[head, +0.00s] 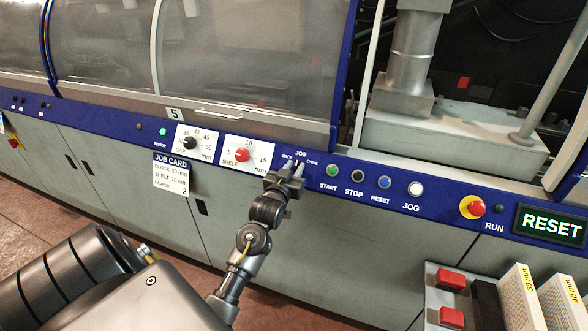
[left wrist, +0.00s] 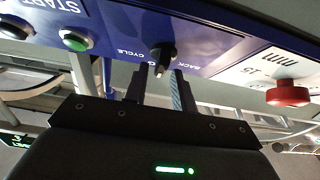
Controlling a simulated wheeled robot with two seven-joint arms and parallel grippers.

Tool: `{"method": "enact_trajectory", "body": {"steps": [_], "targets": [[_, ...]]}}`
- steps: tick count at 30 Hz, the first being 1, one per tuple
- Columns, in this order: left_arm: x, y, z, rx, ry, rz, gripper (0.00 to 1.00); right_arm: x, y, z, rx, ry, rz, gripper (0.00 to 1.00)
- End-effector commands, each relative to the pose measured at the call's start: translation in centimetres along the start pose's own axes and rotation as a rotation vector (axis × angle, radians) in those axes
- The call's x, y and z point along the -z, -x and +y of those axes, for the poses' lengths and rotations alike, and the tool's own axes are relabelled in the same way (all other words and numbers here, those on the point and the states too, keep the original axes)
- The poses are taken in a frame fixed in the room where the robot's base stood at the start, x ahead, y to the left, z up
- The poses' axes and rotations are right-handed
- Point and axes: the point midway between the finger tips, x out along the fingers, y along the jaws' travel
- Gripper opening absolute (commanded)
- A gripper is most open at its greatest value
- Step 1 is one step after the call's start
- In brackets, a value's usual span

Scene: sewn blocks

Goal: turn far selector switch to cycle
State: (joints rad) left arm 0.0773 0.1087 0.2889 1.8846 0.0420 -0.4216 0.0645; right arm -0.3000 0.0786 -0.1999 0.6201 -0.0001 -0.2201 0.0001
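The selector switch (left wrist: 162,54) is a small black knob on the blue panel strip, between the labels BACK and CYCLE. In the left wrist view its handle sits at the fingertips of my left gripper (left wrist: 161,78), with one finger on each side and a gap between them. Firm contact with the knob does not show. In the head view my left gripper (head: 291,170) is at the panel under the JOG label and covers most of the knob, so its pointing direction is hard to read. My right gripper is not in view.
A red shelf knob (head: 241,155) and black gap knob (head: 190,143) are to the left. START (head: 332,170), STOP, RESET and JOG buttons are to the right, then a red emergency button (head: 476,208) and RESET display (head: 549,225). A job card (head: 171,176) hangs below the panel.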

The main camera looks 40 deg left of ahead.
Motion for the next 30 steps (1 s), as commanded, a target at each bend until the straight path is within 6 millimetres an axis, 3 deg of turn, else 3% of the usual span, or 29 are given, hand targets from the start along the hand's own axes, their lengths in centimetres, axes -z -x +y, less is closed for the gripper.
{"method": "enact_trajectory", "body": {"steps": [1, 6, 17, 30], "targets": [[0.0, 0.0, 0.0, 0.0, 0.0, 0.0, 0.19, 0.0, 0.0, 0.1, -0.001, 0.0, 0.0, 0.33], [0.0, 0.0, 0.0, 0.0, 0.0, 0.0, 0.0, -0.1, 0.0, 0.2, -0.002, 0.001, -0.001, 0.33], [0.1, 0.0, -0.1, -0.025, -0.033, -0.001, 0.0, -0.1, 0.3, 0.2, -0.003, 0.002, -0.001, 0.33], [0.3, -0.1, -0.4, -0.23, -0.284, -0.003, 0.0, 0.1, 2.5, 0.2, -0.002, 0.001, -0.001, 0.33]]}}
